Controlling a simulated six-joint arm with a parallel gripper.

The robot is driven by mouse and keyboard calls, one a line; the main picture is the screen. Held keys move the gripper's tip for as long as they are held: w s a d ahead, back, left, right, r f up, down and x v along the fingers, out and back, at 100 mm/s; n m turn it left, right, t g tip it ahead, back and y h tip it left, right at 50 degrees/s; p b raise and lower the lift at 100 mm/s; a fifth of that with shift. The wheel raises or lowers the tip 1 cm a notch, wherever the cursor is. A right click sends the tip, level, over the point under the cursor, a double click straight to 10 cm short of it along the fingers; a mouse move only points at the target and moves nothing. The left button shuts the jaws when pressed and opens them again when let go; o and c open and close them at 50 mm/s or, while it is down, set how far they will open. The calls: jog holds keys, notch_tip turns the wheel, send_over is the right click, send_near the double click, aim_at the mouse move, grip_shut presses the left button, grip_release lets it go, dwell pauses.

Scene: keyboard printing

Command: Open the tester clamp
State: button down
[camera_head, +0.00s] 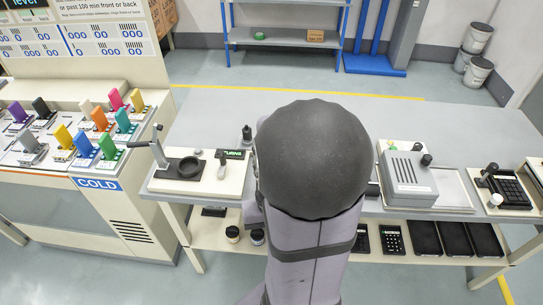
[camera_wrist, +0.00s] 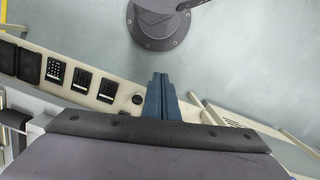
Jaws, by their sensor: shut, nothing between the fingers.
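My gripper (camera_wrist: 166,80) shows in the wrist view as two blue fingers, shut and empty, pointing past the shelf edge toward the floor. In the head view my dark arm hides it. On the right of the table, a pale fixture (camera_head: 518,206) holds a black keypad device (camera_head: 508,187), with a dark clamp-like handle (camera_head: 489,172) at its upper left. This looks like the tester and its clamp, but I cannot tell surely, nor whether it is open. My gripper is not seen touching it.
A grey box unit (camera_head: 408,175) with dark knobs stands right of my arm. A white base (camera_head: 235,180) with a black ring, a lever and a small display stands left of it. The lower shelf (camera_head: 285,243) holds several keypads and trays. Coloured levers fill the left bench (camera_head: 60,175).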

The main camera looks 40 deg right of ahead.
jog(key=s+d+f+m+t+y+b, duration=0.1)
jog(key=s+d+f+m+t, duration=0.1)
jog(key=d+m, duration=0.6)
jog(key=s+d+f+m+t+y+b, duration=0.1)
jog(key=s+d+f+m+t+y, duration=0.2)
jog(key=d, duration=0.9)
jog(key=w+d+r+n+t+y, duration=0.1)
jog(key=w+r+n+t, duration=0.5)
jog(key=w+r, duration=0.7)
notch_tip(320, 180, up, 4)
jog(key=shift+d+r+n+t+y, duration=0.1)
jog(key=shift+d+n+t+y, duration=0.2)
jog(key=shift+d+n, duration=0.2)
jog(key=p+x, duration=0.3)
jog(key=x, duration=1.1)
jog(key=shift+p, duration=0.35)
